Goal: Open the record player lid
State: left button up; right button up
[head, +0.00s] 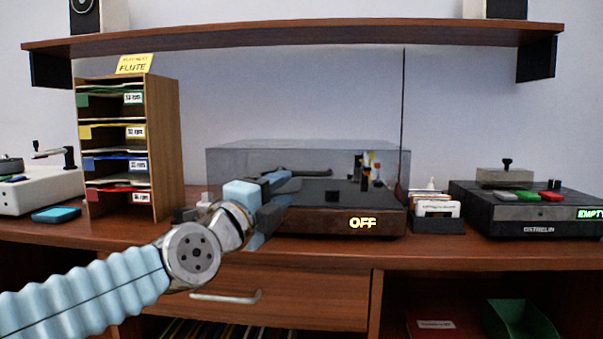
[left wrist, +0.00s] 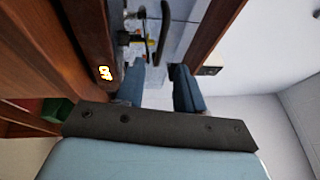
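The record player (head: 320,222) stands on the wooden desk, with a glowing OFF label on its front. Its smoky clear lid (head: 307,158) appears down over the deck, and the tonearm and small coloured parts show through it. My left gripper (head: 276,198) is at the front left of the player, close to the lid's lower front edge. Its two blue-grey fingers are apart, also in the left wrist view (left wrist: 162,88), with nothing clearly between them. I cannot tell whether a finger touches the lid. My right gripper is out of view.
A wooden shelf (head: 300,36) hangs above the player. A sleeve rack (head: 165,140) stands to the left, and a card holder (head: 437,225) and a black device (head: 530,215) to the right. A thin dark vertical line rises behind the player's right side. A drawer (head: 250,295) is below.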

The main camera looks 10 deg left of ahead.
aim_at(302, 175)
pick_arm(q)
jog(key=x, duration=0.7)
jog(key=shift+w+d+p, duration=0.15)
jog(key=shift+w+p, duration=0.2)
jog(key=shift+p, duration=0.05)
grip_shut()
dwell(0.9)
